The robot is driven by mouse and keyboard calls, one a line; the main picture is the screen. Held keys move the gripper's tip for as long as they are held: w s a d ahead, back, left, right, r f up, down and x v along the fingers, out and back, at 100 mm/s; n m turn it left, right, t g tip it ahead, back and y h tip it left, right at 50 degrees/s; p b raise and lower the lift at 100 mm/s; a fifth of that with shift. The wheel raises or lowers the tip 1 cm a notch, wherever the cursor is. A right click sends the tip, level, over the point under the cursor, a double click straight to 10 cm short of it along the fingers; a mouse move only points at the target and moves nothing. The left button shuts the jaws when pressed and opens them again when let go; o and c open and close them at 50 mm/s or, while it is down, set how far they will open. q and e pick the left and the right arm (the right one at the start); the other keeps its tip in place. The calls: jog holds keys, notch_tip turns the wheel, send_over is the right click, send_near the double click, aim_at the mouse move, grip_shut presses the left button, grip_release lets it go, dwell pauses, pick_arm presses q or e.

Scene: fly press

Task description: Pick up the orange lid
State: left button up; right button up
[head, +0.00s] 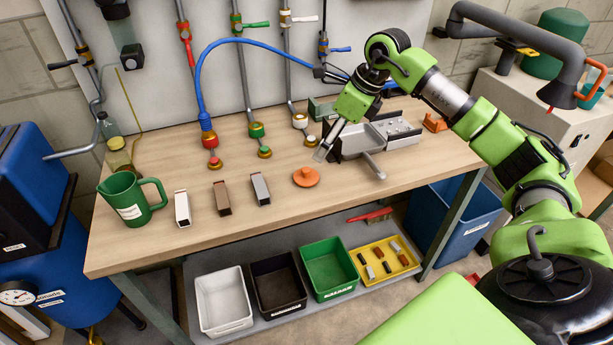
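The orange lid (306,177) is a small round disc with a knob on top. It lies flat on the wooden workbench (250,228), right of the grey block. My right gripper (322,153) points down from the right arm, above and slightly right of the lid in the head view. It looks apart from the lid and nothing shows in it. Its fingers are small and seen at an angle, so their opening is unclear. My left gripper is not in view.
A metal press tray with a handle (372,166) is close right of the lid. White (182,208), brown (221,198) and grey (260,188) blocks and a green jug (132,198) stand left. Pipes with valves rise behind. The bench front below the lid is clear.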

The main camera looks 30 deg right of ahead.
jog(key=p, duration=0.2)
send_over(310, 172)
jog(key=s, duration=0.2)
jog(key=f, duration=0.5)
jog(key=d+f, duration=0.1)
jog(key=f, duration=0.1)
jog(key=shift+f, duration=0.25)
jog(key=shift+w+a+f, duration=0.2)
jog(key=shift+w+f, duration=0.05)
jog(key=shift+f, duration=0.2)
jog(key=p+x, duration=0.1)
jog(key=x, duration=0.2)
jog(key=shift+w+f+p, duration=0.2)
jog(key=shift+f+p, duration=0.1)
jog(key=shift+p, duration=0.1)
jog(key=shift+w+f, duration=0.15)
jog(key=shift+f, duration=0.25)
jog(key=c, duration=1.1)
jog(key=shift+r, duration=0.1)
